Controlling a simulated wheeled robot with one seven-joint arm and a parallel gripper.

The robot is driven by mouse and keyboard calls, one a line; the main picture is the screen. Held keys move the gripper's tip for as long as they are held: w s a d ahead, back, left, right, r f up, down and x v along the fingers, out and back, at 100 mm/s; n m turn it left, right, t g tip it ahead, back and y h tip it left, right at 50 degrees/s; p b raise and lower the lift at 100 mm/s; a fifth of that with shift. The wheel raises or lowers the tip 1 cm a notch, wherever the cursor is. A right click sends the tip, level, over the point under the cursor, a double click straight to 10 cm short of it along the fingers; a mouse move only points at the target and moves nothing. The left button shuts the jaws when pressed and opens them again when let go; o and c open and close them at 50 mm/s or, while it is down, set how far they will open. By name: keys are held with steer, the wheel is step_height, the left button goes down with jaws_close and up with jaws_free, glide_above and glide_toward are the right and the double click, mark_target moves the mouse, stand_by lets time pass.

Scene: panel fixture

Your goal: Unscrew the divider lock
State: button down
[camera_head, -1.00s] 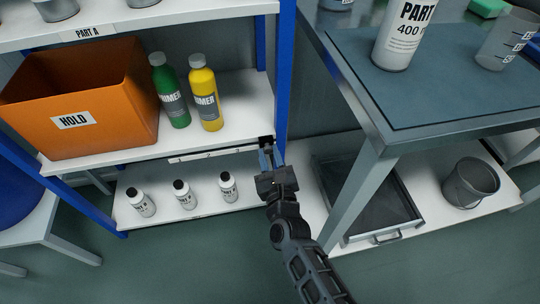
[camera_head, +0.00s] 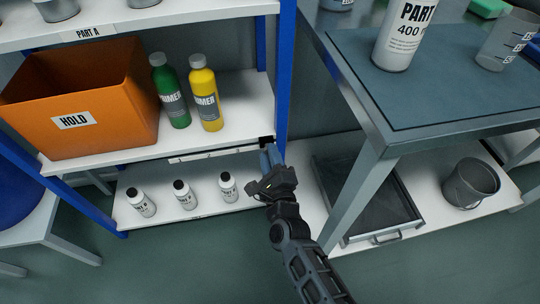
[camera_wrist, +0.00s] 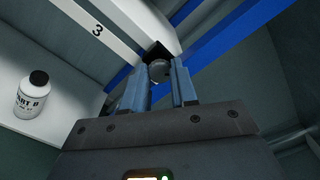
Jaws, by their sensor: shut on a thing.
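The divider lock shows in the wrist view as a round grey knob (camera_wrist: 159,70) in front of a black block (camera_wrist: 157,50), at the corner where the shelf edge meets the blue post. In the head view the black block (camera_head: 266,141) shows at the right end of the middle shelf's front edge. My gripper (camera_head: 270,155) reaches up to it. In the wrist view my gripper's two blue-grey fingers (camera_wrist: 160,80) stand on either side of the knob, shut on it. The knob's lower part and its thread are hidden.
The blue rack post (camera_head: 284,80) stands close beside the lock. A white bottle (camera_head: 228,187) stands left of my gripper on the lower shelf. A metal bench (camera_head: 385,140) stands at right, with a grey tray (camera_head: 365,205) beneath it. An orange HOLD bin (camera_head: 110,120) is on the middle shelf.

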steer(key=n+p, duration=0.3)
steer(key=n, duration=1.2)
steer(key=n+p, duration=0.3)
steer(key=n, duration=1.2)
steer(key=shift+d+f, duration=0.15)
steer(key=shift+f, duration=0.05)
stand_by(0.3)
steer(key=c, duration=0.9)
jaws_free()
